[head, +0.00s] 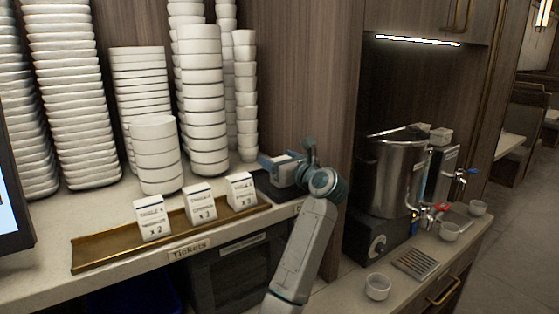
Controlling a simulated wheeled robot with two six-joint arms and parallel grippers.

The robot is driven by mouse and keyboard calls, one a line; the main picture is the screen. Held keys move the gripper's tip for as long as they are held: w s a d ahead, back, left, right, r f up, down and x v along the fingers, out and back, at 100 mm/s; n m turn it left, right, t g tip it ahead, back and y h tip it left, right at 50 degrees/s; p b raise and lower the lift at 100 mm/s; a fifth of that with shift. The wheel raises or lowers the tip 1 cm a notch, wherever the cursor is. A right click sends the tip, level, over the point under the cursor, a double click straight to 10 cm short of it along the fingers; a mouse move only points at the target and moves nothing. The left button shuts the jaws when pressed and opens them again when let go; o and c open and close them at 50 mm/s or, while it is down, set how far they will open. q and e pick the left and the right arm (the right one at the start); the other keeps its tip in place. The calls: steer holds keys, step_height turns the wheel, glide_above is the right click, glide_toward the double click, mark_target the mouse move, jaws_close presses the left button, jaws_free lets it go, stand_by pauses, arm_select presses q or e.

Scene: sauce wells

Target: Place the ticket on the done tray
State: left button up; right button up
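Three white folded tickets stand in a row on a brass tray (105,252) labelled "Tickets": the left ticket (152,220) reads x 2, the middle ticket (200,204) x 3, the right ticket (241,191) x 3. A dark tray (268,189) lies just right of the brass one; its small label is unreadable.
Tall stacks of white bowls (203,95) crowd the counter behind the tickets. A screen (14,170) stands at the left edge. To the right, past a wooden panel, a steel pot (392,175) with taps and several small white cups (377,287) occupy a lower counter.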

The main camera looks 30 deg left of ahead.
arm_select(q)
steer(key=shift+r, duration=0.1)
steer(key=shift+r, duration=0.15)
steer(key=b+v, duration=0.1)
steer(key=v, duration=0.2)
steer(key=b+v, duration=0.2)
steer(key=v, duration=0.2)
steer(key=b+v, duration=0.2)
steer(key=v, duration=0.1)
steer(key=shift+s+d+f, duration=0.15)
steer(key=shift+d+f, duration=0.15)
steer(key=shift+d, duration=0.05)
steer(key=shift+s+d+r, duration=0.15)
steer(key=shift+s+d, duration=0.15)
steer(key=shift+d, duration=0.25)
